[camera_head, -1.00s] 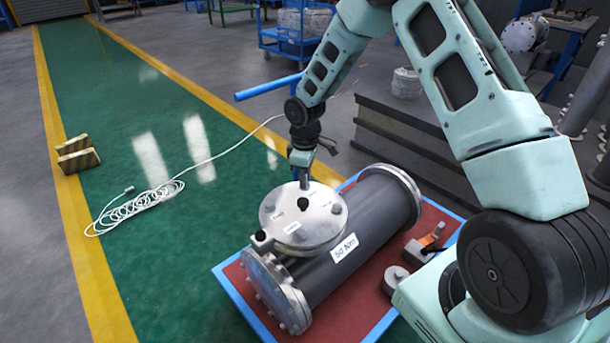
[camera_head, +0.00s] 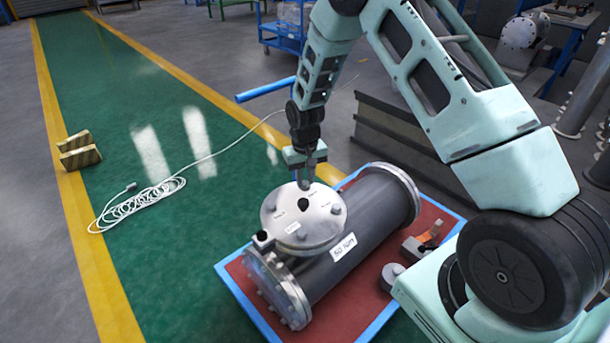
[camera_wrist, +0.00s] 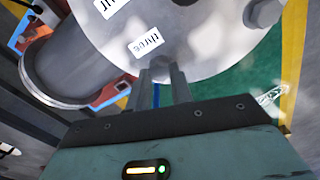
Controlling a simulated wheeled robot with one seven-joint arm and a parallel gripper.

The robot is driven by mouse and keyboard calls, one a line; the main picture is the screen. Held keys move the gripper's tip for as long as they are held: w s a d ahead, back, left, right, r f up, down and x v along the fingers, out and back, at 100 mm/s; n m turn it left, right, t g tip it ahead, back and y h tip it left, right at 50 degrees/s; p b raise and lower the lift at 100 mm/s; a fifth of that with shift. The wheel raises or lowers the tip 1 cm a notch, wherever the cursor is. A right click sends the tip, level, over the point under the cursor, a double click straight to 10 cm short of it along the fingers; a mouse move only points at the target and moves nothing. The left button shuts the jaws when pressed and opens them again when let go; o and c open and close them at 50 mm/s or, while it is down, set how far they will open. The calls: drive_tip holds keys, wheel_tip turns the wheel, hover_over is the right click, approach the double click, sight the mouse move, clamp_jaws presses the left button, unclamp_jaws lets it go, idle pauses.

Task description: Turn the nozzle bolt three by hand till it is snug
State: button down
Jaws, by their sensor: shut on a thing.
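The nozzle cover (camera_head: 285,222) is a round grey flange on top of the dark shell (camera_head: 375,215), with several bolts around its rim. My gripper (camera_head: 306,184) points down at the cover's far edge. In the wrist view my gripper (camera_wrist: 161,75) is shut on nozzle bolt three (camera_wrist: 160,64), mostly hidden between the fingers. A white label reading "three" (camera_wrist: 146,42) lies on the cover beside it, upside down in this view. I cannot tell how far the bolt is seated.
The shell lies on a red board with a blue rim (camera_head: 243,308) and bears a "50 Nm" label (camera_head: 343,247). An orange and grey tool (camera_head: 424,242) lies at the right. A white coiled cable (camera_head: 135,205) is on the green floor; wooden blocks (camera_head: 78,150) stand left.

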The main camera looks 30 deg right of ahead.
sight(305, 182)
drive_tip(key=shift+w+r+m, duration=0.1)
drive_tip(key=shift+r+m, duration=0.1)
drive_tip(key=shift+m, duration=0.9)
drive_tip(key=c, duration=1.2)
unclamp_jaws()
drive_tip(key=shift+c, duration=0.2)
wheel_tip(305, 182, up, 17)
drive_tip(key=p, duration=0.1)
drive_tip(key=shift+r, duration=0.2)
